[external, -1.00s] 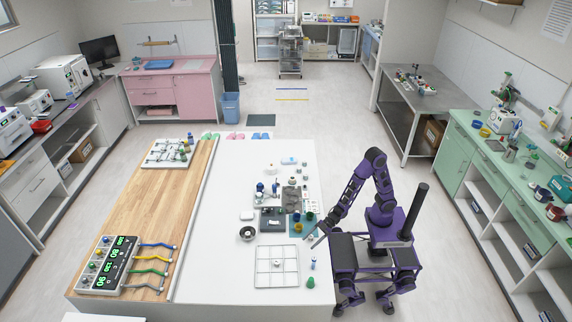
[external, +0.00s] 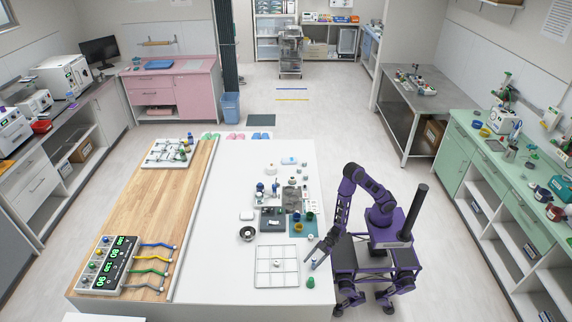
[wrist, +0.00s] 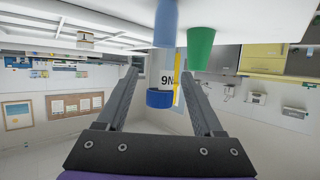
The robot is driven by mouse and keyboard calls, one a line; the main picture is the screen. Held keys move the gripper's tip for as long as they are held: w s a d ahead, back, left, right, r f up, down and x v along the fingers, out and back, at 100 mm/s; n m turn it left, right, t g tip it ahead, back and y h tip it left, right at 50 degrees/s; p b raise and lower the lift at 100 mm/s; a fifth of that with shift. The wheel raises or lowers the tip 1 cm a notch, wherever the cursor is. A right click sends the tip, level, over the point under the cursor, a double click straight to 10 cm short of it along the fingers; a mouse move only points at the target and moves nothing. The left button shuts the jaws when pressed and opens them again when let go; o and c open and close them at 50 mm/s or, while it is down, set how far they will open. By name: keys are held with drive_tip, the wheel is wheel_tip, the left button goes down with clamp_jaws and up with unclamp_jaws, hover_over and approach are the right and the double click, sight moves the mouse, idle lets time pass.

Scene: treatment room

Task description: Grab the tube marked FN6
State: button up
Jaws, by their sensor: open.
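A clear-white tube (wrist: 166,70) with a dark blue cap (wrist: 160,98) shows in the wrist view, which is upside down. Its label shows inverted characters reading like "9N", consistent with an upright "N6"; the rest of the marking is not visible. My gripper (wrist: 160,73) is open, with one finger on each side of the tube and gaps visible between. In the external view my gripper (external: 311,258) is low at the right edge of the white table, by the small tube (external: 314,265).
A light blue piece (wrist: 166,22) and a green tapered piece (wrist: 200,48) are close to the tube. A white grid rack (external: 278,266) stands just left of my gripper. The green piece also shows near the table edge (external: 310,282). A teal mat (external: 303,228) with small items lies behind.

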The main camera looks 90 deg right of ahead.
drive_tip(key=shift+w+a+f, duration=0.25)
drive_tip(key=shift+w+a, duration=0.2)
drive_tip(key=shift+w, duration=0.05)
clamp_jaws()
drive_tip(key=shift+r, duration=0.1)
